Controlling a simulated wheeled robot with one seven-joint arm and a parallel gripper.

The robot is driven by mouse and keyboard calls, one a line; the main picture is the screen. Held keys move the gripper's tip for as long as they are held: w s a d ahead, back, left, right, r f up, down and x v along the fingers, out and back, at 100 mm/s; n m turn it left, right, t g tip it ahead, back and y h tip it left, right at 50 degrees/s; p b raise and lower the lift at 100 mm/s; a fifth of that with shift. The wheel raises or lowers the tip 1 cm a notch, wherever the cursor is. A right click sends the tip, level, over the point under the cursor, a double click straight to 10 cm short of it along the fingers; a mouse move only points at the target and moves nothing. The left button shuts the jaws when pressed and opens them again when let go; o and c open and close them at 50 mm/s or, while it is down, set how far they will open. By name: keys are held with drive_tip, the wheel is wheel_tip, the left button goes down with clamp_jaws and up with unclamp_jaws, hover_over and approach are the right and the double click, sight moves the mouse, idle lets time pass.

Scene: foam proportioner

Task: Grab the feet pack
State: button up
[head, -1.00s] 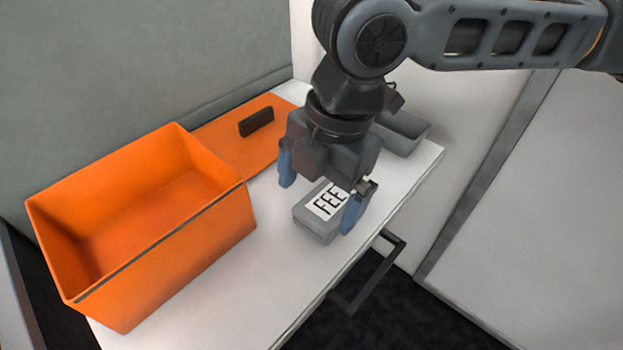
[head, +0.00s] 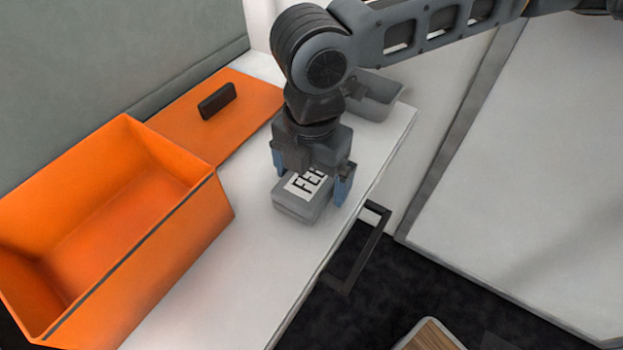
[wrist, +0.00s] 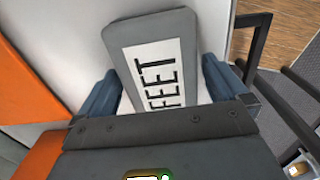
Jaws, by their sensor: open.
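The feet pack (head: 297,205) is a grey block with a white label on top, lying on the white counter. The label reads "FEET" in the wrist view (wrist: 150,60). My gripper (head: 310,183) points down over the pack with its blue fingers apart, one on each side of it. In the wrist view the pack lies between the two fingers (wrist: 160,92), with a gap visible near the left finger. The pack's near end is hidden under the gripper body in the wrist view.
An open, empty orange bin (head: 110,230) stands left on the counter (head: 232,275). An orange panel with a black block (head: 217,101) lies behind it. A grey tray (head: 375,97) is behind my gripper. A dark handle (head: 362,250) juts from the counter's front.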

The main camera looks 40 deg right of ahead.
drive_tip(key=shift+c, duration=0.4)
drive_tip(key=c, duration=0.9)
drive_tip(key=shift+r, duration=0.15)
